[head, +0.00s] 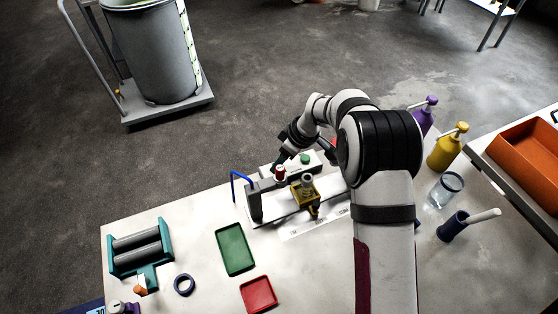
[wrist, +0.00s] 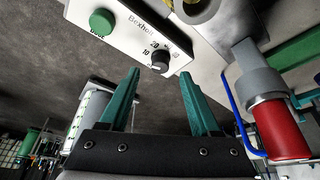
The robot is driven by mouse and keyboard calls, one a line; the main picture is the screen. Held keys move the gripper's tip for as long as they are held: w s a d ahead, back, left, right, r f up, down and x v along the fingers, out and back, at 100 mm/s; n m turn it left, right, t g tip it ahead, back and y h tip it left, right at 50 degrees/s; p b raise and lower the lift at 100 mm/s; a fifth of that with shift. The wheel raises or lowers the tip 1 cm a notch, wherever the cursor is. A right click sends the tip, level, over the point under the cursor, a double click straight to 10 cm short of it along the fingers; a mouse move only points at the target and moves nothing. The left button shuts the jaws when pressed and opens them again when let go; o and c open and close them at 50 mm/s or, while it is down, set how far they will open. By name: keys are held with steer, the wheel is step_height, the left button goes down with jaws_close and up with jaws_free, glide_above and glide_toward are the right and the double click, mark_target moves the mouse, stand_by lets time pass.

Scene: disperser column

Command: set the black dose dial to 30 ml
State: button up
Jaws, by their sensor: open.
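The black dose dial (wrist: 160,62) sits on the white front panel (wrist: 135,30) marked "Bexholt". Numbers 10 and 20 read beside it; further marks at its right are too small to read surely, and so is the dial's pointer. My gripper (wrist: 158,73) is open, its two teal fingers apart, with the dial seen between and just beyond the fingertips. Nothing is held, and I cannot tell if a finger touches the dial. In the head view the white unit (head: 268,170) is partly behind my arm, and the dial is hidden.
A green button (wrist: 102,22) is on the same panel. A red cylinder (wrist: 279,130) and a blue bent tube (wrist: 233,105) stand close on the right in the wrist view. A yellow block (head: 304,196), green tray (head: 235,249) and red tray (head: 258,294) are on the table.

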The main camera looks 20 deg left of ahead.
steer(key=shift+x, duration=1.55)
jaws_close()
